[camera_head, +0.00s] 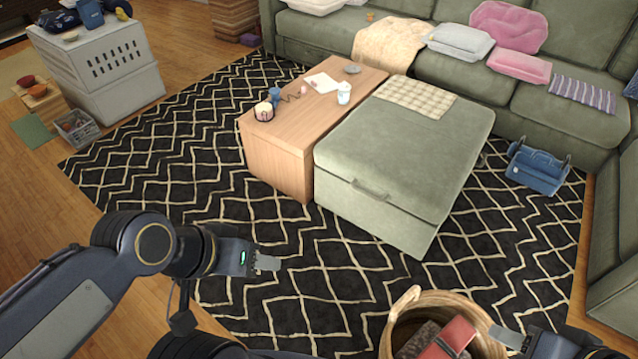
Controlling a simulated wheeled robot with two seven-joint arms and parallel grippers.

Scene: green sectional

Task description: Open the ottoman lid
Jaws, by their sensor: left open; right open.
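The green ottoman (380,212) stands in the middle of the rug, beside the wooden table. Its padded lid (405,140) lies flat and closed. A strap handle (370,190) shows on the front edge of the lid. My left gripper (268,263) is open and empty over the rug, in front and left of the ottoman. My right gripper (512,338) is at the lower right by the basket, well apart from the ottoman; its fingers are partly cut off.
A wooden table (275,160) with small items touches the ottoman's left side. A woven basket (400,318) with cloths stands at the front. A blue bag (538,170) lies right of the ottoman, near the green sofa (470,50). Patterned rug (330,265) in front is clear.

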